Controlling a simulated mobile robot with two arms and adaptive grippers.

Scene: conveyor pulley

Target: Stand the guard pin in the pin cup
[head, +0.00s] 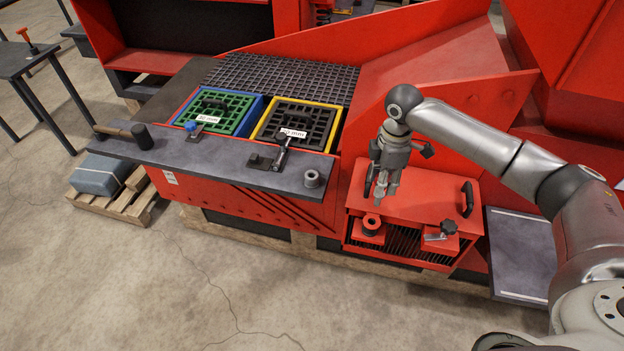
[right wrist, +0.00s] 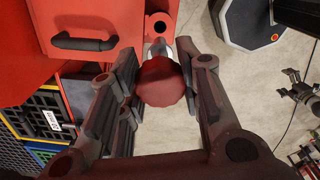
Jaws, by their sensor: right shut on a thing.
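My right gripper (head: 380,194) is over the near left part of the red cover box. In the right wrist view its fingers (right wrist: 160,76) are shut on the guard pin, which shows as a round dark red knob (right wrist: 162,82) with a short bit of pale metal shaft beyond it. The pin's lower end is hidden by the knob. A red block (head: 372,236) with a dark round hole lies close by; the hole looks empty in the wrist view (right wrist: 160,27). The pin cup (head: 312,179), a small grey cylinder, stands at the right end of the grey shelf.
The grey shelf (head: 235,165) also carries a hammer (head: 125,132) and a black clamp (head: 270,158). Green (head: 222,112) and black (head: 298,122) grates lie behind it. The red cover (head: 425,195) has a black handle. A gripper-like shape (right wrist: 303,95), perhaps my left one, shows small at the wrist view's edge.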

